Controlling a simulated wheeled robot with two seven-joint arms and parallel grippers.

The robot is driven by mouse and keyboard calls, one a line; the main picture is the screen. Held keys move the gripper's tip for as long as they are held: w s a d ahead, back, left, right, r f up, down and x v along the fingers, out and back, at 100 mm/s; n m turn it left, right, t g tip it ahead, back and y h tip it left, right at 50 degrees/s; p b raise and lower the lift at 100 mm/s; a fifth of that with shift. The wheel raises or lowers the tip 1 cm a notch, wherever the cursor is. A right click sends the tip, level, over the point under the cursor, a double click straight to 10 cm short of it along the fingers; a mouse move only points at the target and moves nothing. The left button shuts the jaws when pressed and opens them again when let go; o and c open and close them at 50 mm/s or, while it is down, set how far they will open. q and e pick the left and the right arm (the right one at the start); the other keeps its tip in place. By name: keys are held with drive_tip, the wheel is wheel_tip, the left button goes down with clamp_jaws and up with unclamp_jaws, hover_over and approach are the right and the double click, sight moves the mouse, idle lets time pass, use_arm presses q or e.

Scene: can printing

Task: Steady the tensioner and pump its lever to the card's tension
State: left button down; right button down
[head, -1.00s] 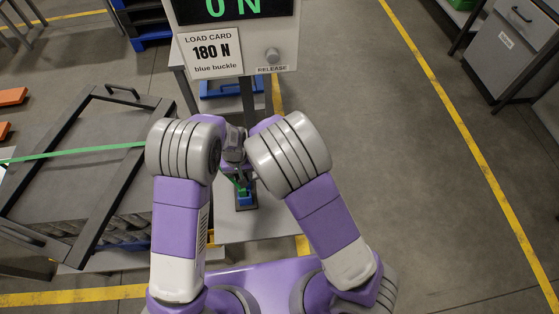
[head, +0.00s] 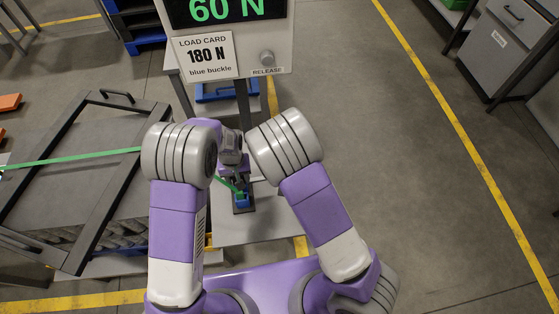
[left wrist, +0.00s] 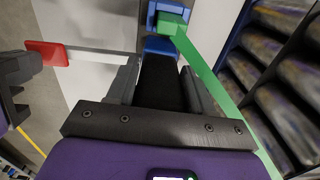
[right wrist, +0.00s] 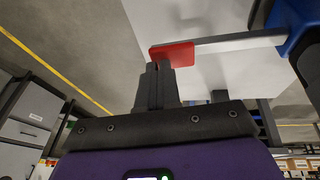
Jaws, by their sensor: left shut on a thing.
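The tensioner (left wrist: 160,84) stands on the grey bench, its dark body between the fingers of my left gripper (left wrist: 160,92), which is shut on it. Its blue part (left wrist: 167,14) and the green strap (left wrist: 200,62) show beyond the fingers. The lever's red end (right wrist: 172,54) is at the fingertips of my right gripper (right wrist: 158,68). Those fingers are close together; I cannot tell whether they touch the lever. The display (head: 225,10) reads 60 N. The load card (head: 205,56) says 180 N, blue buckle.
A release knob (head: 267,58) is on the display panel. The green strap crosses a framed grey load (head: 70,185) at left. A grey cabinet (head: 510,50) stands at the back right. The floor right of my arms is clear.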

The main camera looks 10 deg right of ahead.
drive_tip(key=shift+s+d+r, duration=0.1)
drive_tip(key=shift+r, duration=0.2)
drive_tip(key=r, duration=0.3)
drive_tip(key=shift+a+r, duration=0.2)
drive_tip(key=shift+r, duration=0.05)
wheel_tip(320, 180, up, 9)
drive_tip(key=s+d, duration=0.2)
drive_tip(key=shift+s+r, duration=0.15)
drive_tip(key=shift+s, duration=0.25)
idle(0.8)
drive_tip(key=a+r, duration=0.4)
drive_tip(key=a, duration=0.4)
drive_tip(key=shift+s+r, duration=0.2)
